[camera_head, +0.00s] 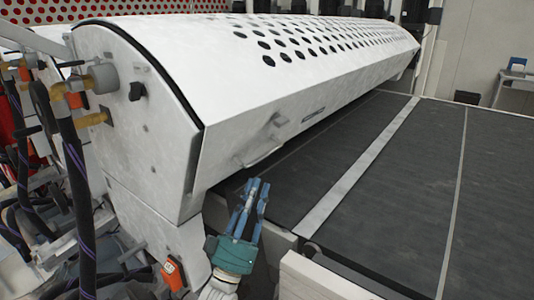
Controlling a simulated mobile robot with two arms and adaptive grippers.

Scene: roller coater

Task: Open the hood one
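The white hood (245,100) of the roller coater stretches from the left side to the upper right, with rows of dark round holes in its top. It is down, its lower front edge close over the dark conveyor. A slim handle (265,157) shows at the near end of the front edge. My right gripper is not in view.
The dark conveyor bed (400,180) with a pale strip (360,170) fills the right. Hoses and brass fittings (85,85) crowd the machine's left end. A white frame edge (325,280) lies right of my gripper. A small table (517,80) stands far right.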

